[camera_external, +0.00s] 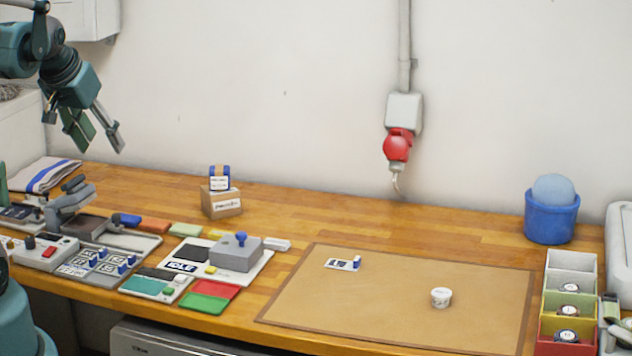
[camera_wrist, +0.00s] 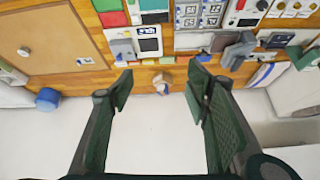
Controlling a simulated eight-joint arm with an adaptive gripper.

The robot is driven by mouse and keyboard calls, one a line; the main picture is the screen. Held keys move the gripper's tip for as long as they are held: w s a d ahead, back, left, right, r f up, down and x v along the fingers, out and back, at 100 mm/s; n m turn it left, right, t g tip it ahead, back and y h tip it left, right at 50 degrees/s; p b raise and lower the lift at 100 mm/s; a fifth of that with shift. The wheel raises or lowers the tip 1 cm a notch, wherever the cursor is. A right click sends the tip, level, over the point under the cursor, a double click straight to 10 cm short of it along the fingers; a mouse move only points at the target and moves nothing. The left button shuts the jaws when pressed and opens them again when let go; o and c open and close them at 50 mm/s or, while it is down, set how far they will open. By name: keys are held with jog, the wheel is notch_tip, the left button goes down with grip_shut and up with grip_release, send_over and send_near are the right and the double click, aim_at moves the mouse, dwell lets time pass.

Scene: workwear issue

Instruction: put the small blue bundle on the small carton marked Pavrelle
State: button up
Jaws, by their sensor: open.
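The small blue bundle (camera_external: 219,178), with a tan band and a white label, sits upright on top of a small brown carton (camera_external: 221,203) near the wall. The carton has a white label with dark print, too small to read surely. In the wrist view the carton (camera_wrist: 165,76) and the bundle (camera_wrist: 162,88) show small, between and beyond my fingers. My gripper (camera_external: 97,133) is open and empty, raised high at the left, well apart from both. Its two green fingers also show spread in the wrist view (camera_wrist: 160,90).
Panels, switch boxes and coloured tiles crowd the bench's left front. A brown mat (camera_external: 400,300) holds a white tub (camera_external: 441,297) and a small labelled piece (camera_external: 343,264). A blue bucket (camera_external: 551,218) and a compartment tray (camera_external: 570,262) stand right. Bare wood lies right of the carton.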

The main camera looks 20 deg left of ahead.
jog(key=shift+n+t, duration=0.3)
jog(key=shift+n, duration=0.2)
jog(key=s, duration=0.1)
jog(key=s+f, duration=0.2)
jog(key=s, duration=0.1)
jog(key=shift+s+a+f, duration=0.1)
jog(key=shift+a+f, duration=0.05)
jog(key=shift+f, duration=0.1)
